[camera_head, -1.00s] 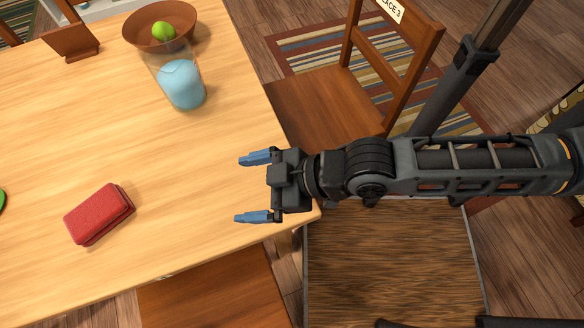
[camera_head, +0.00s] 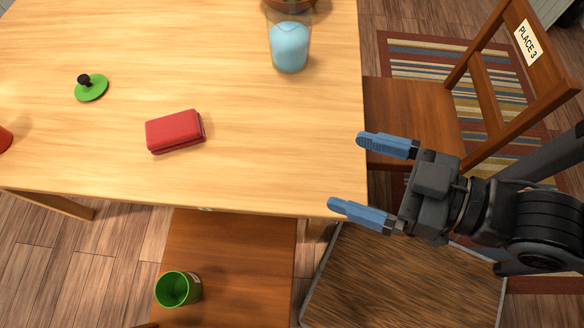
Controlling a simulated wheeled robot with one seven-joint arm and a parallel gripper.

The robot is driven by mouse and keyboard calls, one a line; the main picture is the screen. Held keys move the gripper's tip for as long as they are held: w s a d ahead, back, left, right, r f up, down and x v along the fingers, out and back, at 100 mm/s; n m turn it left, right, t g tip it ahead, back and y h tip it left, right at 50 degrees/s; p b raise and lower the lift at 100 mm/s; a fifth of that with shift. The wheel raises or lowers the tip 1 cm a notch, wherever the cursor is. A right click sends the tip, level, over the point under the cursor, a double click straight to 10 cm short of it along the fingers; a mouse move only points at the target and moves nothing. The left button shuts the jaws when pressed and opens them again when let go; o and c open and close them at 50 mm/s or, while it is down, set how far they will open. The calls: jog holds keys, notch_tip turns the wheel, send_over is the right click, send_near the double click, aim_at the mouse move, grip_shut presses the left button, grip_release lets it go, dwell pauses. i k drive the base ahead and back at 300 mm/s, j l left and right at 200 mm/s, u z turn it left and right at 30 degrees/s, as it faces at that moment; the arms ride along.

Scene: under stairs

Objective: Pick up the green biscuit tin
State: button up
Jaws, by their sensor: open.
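A green, round, open-topped container, which looks like the biscuit tin (camera_head: 192,287), stands on the wooden chair seat at the bottom left, below the table's front edge. A pale label shows on its right side. A green disc with a black knob, like a lid (camera_head: 97,92), lies apart from it on the table at the upper left. My gripper (camera_head: 350,173) is open and empty, with blue fingers pointing left at the table's right edge. It is well above and to the right of the green container in the picture.
A red case (camera_head: 174,131) lies on the table (camera_head: 260,165). A glass with blue contents (camera_head: 289,48) stands near a bowl (camera_head: 290,5) at the back. The tin's chair seat (camera_head: 230,260) is partly under the table. Another chair (camera_head: 410,120) stands at the right.

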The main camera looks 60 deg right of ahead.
aim_at(173, 290)
jog(key=k+u, duration=0.1)
jog(key=u, duration=0.6)
jog(key=i+j, duration=0.05)
